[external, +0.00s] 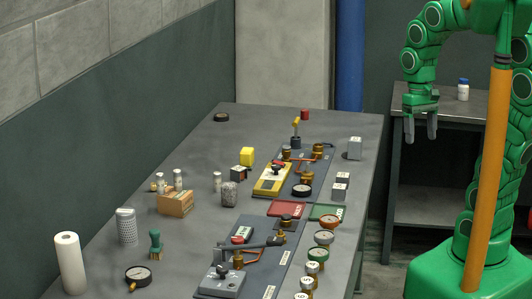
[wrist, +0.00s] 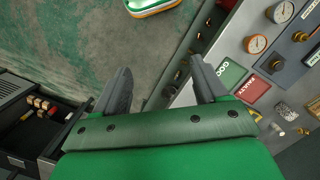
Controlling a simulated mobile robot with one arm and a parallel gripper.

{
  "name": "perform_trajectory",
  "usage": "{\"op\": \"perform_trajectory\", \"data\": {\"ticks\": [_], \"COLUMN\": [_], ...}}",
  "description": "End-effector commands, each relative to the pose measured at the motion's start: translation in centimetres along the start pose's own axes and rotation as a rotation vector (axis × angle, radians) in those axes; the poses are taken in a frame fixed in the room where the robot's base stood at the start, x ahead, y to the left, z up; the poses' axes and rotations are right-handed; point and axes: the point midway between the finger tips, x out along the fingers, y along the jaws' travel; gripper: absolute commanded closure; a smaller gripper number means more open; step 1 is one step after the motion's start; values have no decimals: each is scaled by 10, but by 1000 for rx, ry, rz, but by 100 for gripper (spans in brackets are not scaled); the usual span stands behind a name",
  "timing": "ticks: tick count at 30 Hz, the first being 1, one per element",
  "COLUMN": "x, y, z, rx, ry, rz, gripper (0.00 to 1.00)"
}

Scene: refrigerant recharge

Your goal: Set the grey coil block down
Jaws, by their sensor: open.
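My gripper (external: 420,128) hangs in the air right of the workbench, in front of the dark side table. Its fingers are apart and empty; the wrist view also shows them spread (wrist: 160,88), with floor beyond. I cannot tell which is the grey coil block. None touches my gripper.
On the workbench (external: 345,240) are a red tray (external: 287,208), a green tray (external: 326,212), gauges (external: 324,237) and two valve panels. A white bottle (external: 463,90) stands on the side table (external: 480,107). The bench's far left is mostly clear.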

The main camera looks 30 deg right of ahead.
Motion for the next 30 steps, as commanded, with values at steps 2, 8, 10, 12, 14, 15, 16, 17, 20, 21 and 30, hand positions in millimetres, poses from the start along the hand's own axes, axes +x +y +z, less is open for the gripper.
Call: {"op": "perform_trajectory", "data": {"ticks": [2, 8, 10, 12, 14, 15, 16, 17, 20, 21, 30], "x": [10, 31, 37, 43, 45, 46, 47, 47, 47, 47, 42], "y": [8, 24, 27, 30, 31, 31, 31, 31, 31, 31, 29], "z": [22, 62, 73, 81, 85, 87, 87, 88, 88, 88, 74], "rx": [-26, -84, -100, -114, -121, -124, -126, -128, -129, -129, -111], "ry": [-4, 0, -4, -7, -8, -8, -7, -7, -8, -8, 3], "rz": [5, 19, 21, 21, 21, 21, 21, 21, 21, 21, 13], "gripper": [28, 28, 28, 28, 28, 28, 28, 28, 28, 28, 0]}}
